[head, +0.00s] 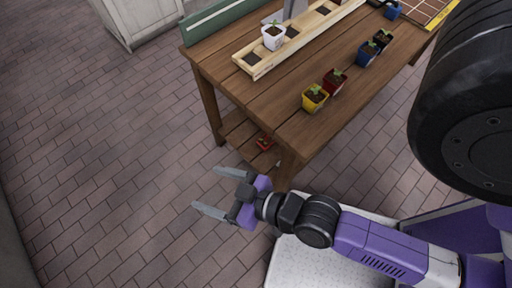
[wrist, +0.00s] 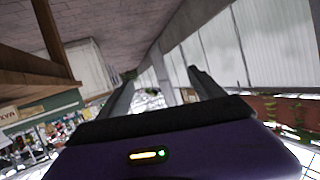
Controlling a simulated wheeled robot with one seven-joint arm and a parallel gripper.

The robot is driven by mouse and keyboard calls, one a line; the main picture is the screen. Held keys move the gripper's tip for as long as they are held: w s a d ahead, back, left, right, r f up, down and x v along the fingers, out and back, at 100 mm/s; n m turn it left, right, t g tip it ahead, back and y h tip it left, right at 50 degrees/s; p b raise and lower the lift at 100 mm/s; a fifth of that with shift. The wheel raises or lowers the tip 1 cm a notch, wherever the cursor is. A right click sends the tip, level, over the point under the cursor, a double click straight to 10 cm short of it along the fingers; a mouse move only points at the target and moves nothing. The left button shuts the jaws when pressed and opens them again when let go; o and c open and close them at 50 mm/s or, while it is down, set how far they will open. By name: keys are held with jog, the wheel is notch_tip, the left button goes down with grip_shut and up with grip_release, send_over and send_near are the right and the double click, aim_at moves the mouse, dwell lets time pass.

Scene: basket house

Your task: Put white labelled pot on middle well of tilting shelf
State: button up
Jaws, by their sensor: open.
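A white pot (head: 273,40) with a small green plant stands upright at the wooden shelf on the table in the head view. Its label cannot be read at this size. The shelf (head: 262,70) is a long pale plank with several dark square wells. The pot is near the left end, between two visible dark wells; I cannot tell whether it sits in a well or beside one. My gripper (head: 211,191) is open and empty over the brick floor, left of the table's near corner and well away from the pot. Its two fingers also show apart in the wrist view (wrist: 160,88).
The wooden table (head: 270,100) carries a yellow pot (head: 314,98), a red pot (head: 335,81), a blue pot (head: 367,53) and a black pot (head: 382,38) along its right side. Another red pot (head: 264,143) is on the lower shelf. The floor at left is clear.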

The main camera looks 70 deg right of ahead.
jog(key=s+d+r+n+t+y, duration=0.1)
jog(key=s+d+r+n, duration=0.1)
jog(key=s+r, duration=0.6)
jog(key=s, duration=0.3)
jog(key=shift+s+d+r, duration=0.15)
jog(key=shift+s+d, duration=0.15)
jog(key=shift+s, duration=0.05)
